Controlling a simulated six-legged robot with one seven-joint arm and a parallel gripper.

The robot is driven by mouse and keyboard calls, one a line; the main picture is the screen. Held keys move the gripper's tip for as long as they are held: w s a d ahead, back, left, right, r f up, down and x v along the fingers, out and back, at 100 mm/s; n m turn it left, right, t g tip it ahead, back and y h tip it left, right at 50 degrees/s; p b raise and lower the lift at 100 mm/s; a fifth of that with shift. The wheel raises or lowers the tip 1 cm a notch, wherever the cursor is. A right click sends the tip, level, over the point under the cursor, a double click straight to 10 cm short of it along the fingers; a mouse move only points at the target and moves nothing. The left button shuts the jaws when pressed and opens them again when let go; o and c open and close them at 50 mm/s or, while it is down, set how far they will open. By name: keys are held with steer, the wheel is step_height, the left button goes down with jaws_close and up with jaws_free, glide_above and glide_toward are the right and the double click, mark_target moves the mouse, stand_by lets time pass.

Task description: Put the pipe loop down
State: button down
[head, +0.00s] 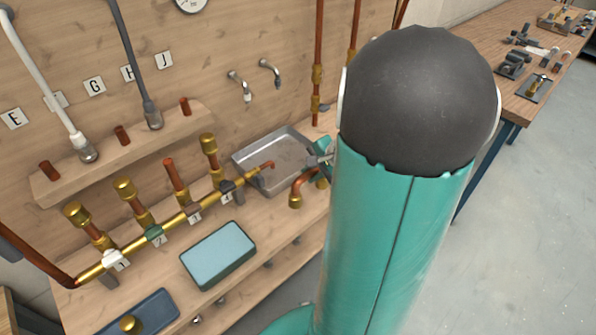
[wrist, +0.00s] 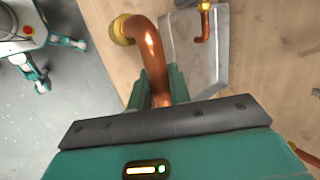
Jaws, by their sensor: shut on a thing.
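My gripper (wrist: 158,97) is shut on the copper pipe loop (wrist: 152,55), a bent copper tube with a brass end (wrist: 122,30). My gripper (head: 322,160) is partly hidden behind my arm there. The loop's other end is hidden by the gripper.
A brass manifold (head: 182,218) with numbered tags and upright stubs runs along the bench, its copper end near the tray. A blue-topped box (head: 218,255) and a dark blue tray (head: 150,305) stand in front. Wall taps (head: 240,85) are above. Bare wood lies between box and tray.

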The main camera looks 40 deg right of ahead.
steer(key=shift+w+d+f, duration=0.2)
steer(key=shift+w+f, duration=0.25)
steer(key=shift+f, duration=0.65)
steer(key=shift+w+d+f, duration=0.25)
steer(key=shift+w+f, duration=0.2)
steer(key=shift+f, duration=0.6)
steer(key=shift+w+d+f, duration=0.2)
steer(key=shift+w+f, duration=0.25)
steer(key=shift+f, duration=0.65)
steer(key=c, duration=1.3)
jaws_free()
steer(key=shift+f, duration=0.15)
